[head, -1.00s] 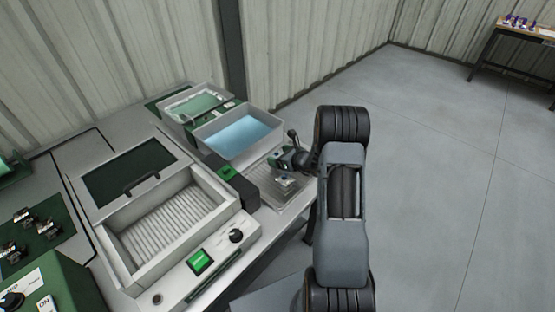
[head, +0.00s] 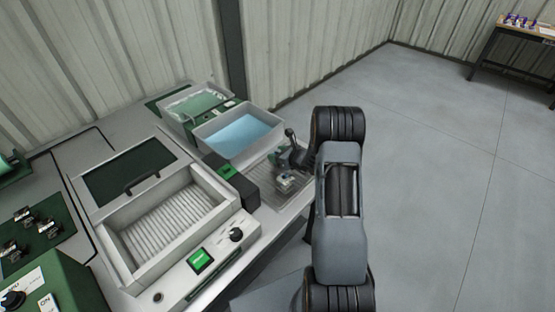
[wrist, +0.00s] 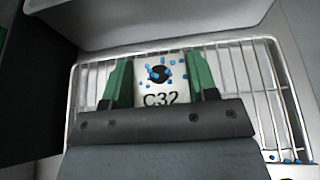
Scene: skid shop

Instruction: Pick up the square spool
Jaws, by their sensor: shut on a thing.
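The square spool (wrist: 160,72) is a white block marked "C32", with a dark round hole and blue droplets on its face. My gripper (wrist: 160,80) is shut on it, with one green finger on each side. The spool lies over a wire rack (wrist: 262,95) in the wrist view; I cannot tell whether it touches the wires. In the head view the spool (head: 285,179) is small, beside my gripper (head: 283,170) over the rack at the right end of the bench.
A bin of blue liquid (head: 238,135) stands just behind the rack, with a green-tinted bin (head: 196,103) beyond. A white basin (head: 165,217) with a ribbed floor and a control panel is to the left. Several black pieces lie on a green mat (head: 62,237). Droplets lie at the rack's right.

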